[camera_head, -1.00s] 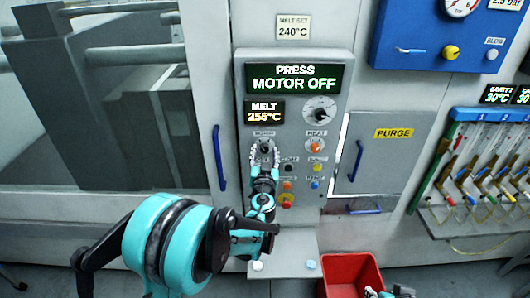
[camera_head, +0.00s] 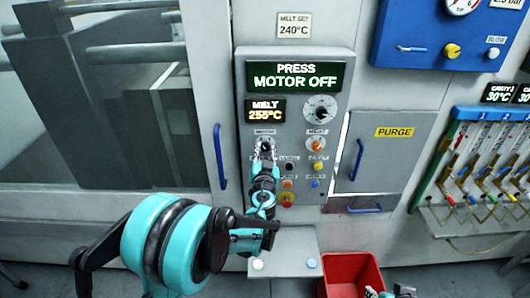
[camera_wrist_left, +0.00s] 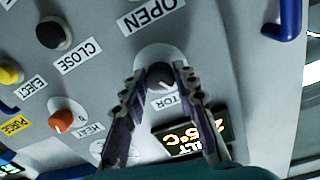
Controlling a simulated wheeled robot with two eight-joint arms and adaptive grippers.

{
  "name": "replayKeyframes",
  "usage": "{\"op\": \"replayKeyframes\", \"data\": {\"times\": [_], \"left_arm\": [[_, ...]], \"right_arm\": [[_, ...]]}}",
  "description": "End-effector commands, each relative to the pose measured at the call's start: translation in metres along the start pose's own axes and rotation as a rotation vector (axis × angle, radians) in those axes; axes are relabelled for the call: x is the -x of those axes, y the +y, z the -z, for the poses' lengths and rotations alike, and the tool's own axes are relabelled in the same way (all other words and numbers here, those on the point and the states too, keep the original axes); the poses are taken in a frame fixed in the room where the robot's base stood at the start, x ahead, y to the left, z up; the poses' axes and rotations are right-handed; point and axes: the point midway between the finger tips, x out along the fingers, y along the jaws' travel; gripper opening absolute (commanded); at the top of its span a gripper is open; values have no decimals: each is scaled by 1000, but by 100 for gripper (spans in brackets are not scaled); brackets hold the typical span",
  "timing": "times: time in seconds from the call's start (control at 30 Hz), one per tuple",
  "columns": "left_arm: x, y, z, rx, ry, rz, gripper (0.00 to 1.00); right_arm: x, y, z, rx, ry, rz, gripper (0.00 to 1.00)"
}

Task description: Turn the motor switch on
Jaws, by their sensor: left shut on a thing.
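The motor switch (camera_wrist_left: 160,76) is a dark round knob on a pale round plate, labelled MOTOR. In the head view the motor switch (camera_head: 265,145) sits at the upper left of the panel's controls. My left gripper (camera_head: 265,152) is at the switch, its fingers partly hiding it. In the left wrist view my left gripper (camera_wrist_left: 162,80) has one finger on each side of the knob and is shut on it. A small part of my right arm (camera_head: 395,293) shows at the bottom edge; its fingers cannot be made out.
The display (camera_head: 293,76) reads PRESS MOTOR OFF. The orange HEAT knob (camera_head: 316,144) and several buttons are close by. A blue door handle (camera_head: 219,157) stands to the left. A red bin (camera_head: 350,272) is below, right of a small shelf (camera_head: 285,262).

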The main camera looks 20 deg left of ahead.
Motion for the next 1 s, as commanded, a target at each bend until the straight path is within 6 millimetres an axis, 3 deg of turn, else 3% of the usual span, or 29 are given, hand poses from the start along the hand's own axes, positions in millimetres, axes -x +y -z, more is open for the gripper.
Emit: {"op": "replayKeyframes", "data": {"times": [1.0], "left_arm": [[0, 0, 0, -895, -24, -5, 0]], "right_arm": [[-27, 0, -20, 0, 0, 0, 40]]}}
